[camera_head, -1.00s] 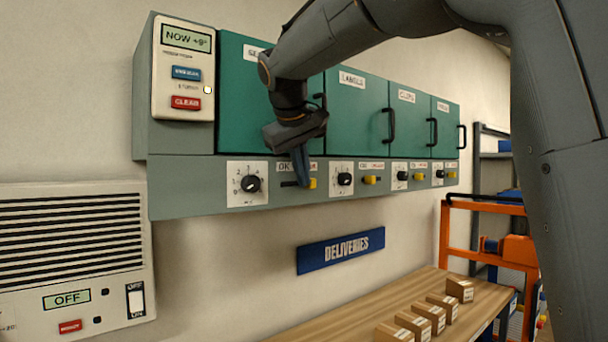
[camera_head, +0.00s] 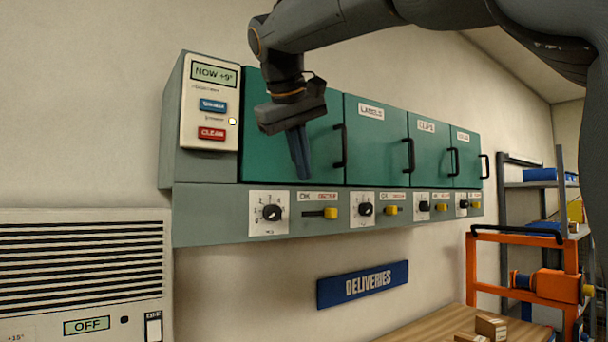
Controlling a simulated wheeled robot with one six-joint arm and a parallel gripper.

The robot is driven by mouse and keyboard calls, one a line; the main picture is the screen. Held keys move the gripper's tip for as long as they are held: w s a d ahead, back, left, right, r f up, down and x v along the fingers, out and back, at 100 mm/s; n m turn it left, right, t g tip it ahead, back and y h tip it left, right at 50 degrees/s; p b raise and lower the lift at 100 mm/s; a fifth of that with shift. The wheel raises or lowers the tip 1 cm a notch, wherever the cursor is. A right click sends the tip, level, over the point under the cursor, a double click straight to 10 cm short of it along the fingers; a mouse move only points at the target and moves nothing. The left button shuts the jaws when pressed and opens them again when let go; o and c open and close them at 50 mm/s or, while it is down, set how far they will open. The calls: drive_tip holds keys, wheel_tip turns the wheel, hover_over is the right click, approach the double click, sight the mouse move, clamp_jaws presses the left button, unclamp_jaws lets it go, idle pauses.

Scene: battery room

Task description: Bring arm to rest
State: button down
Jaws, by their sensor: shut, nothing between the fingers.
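My gripper (camera_head: 302,168) points down in front of the first green cabinet door (camera_head: 260,165), near its lower right part. Its fingers are together with nothing between them, and they appear apart from the slider below. My arm reaches in from the upper right and bends down at the wrist. Below the gripper, the grey control strip carries a dial (camera_head: 271,212) and a slider with a yellow knob (camera_head: 331,213), its knob at the right end. The first door's label is hidden behind my arm.
A control panel (camera_head: 210,105) reads "NOW +9°". A wall heater-like unit (camera_head: 85,270) reads "OFF". A blue "DELIVERIES" sign (camera_head: 362,284) hangs above a wooden table (camera_head: 425,328) with boxes (camera_head: 490,327). An orange frame (camera_head: 472,265) and grey shelving (camera_head: 508,200) stand at the right.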

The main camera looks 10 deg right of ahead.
drive_tip(key=shift+f, duration=0.15)
drive_tip(key=s+d+f+g+y, duration=0.1)
drive_tip(key=d+f+g, duration=0.15)
drive_tip(key=f, duration=1.35)
drive_tip(key=s+d+f+g+y, duration=0.1)
drive_tip(key=d+f, duration=0.2)
drive_tip(key=f, duration=1.3)
drive_tip(key=s+d+f+m+g, duration=0.1)
drive_tip(key=s+d+f+m, duration=0.1)
drive_tip(key=s+f, duration=0.7)
drive_tip(key=s+d+f+m+g+y, duration=0.1)
drive_tip(key=s+d+f+m, duration=0.1)
drive_tip(key=s+f, duration=0.7)
wheel_tip(320, 180, down, 4)
drive_tip(key=shift+s+d+r, duration=0.1)
drive_tip(key=shift+s+d, duration=0.25)
drive_tip(key=shift+d, duration=0.2)
